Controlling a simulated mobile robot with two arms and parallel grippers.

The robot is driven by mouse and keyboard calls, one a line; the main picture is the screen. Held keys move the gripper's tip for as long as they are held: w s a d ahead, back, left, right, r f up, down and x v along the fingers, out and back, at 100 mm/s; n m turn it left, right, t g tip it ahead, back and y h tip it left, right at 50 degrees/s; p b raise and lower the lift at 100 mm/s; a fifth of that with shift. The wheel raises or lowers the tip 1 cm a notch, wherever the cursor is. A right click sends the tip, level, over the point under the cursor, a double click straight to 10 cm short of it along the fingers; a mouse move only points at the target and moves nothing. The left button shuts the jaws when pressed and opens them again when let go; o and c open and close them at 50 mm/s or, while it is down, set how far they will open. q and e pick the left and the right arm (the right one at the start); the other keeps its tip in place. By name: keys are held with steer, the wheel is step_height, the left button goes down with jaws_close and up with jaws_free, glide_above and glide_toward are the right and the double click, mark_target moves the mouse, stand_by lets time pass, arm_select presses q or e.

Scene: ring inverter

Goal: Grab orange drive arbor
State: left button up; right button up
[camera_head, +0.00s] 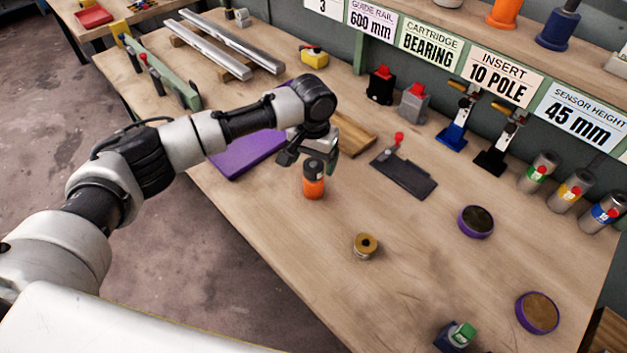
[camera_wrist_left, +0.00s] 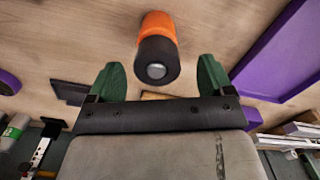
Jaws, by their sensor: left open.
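The orange drive arbor (camera_head: 313,187) stands upright on the wooden table, with an orange body and a dark top. My left gripper (camera_head: 308,150) is right by its top in the head view, with the arm coming in from the left. In the left wrist view the arbor (camera_wrist_left: 157,40) shows its dark top with a grey centre. There the left gripper's green fingers (camera_wrist_left: 158,82) are spread apart, and the arbor lies ahead of the gap between them. Nothing is held. My right gripper is not in view.
A purple mat (camera_head: 248,155) lies behind the left arm. A brass-coloured spool (camera_head: 365,246) stands to the front right. A dark plate with a red-knobbed lever (camera_head: 405,178) and purple-rimmed discs (camera_head: 475,222) lie to the right. The table around the arbor's front is clear.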

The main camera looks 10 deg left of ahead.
arm_select(q)
steer(key=f, duration=0.4)
steer(key=shift+s+d, duration=0.1)
steer(key=shift+s, duration=0.1)
jaws_close()
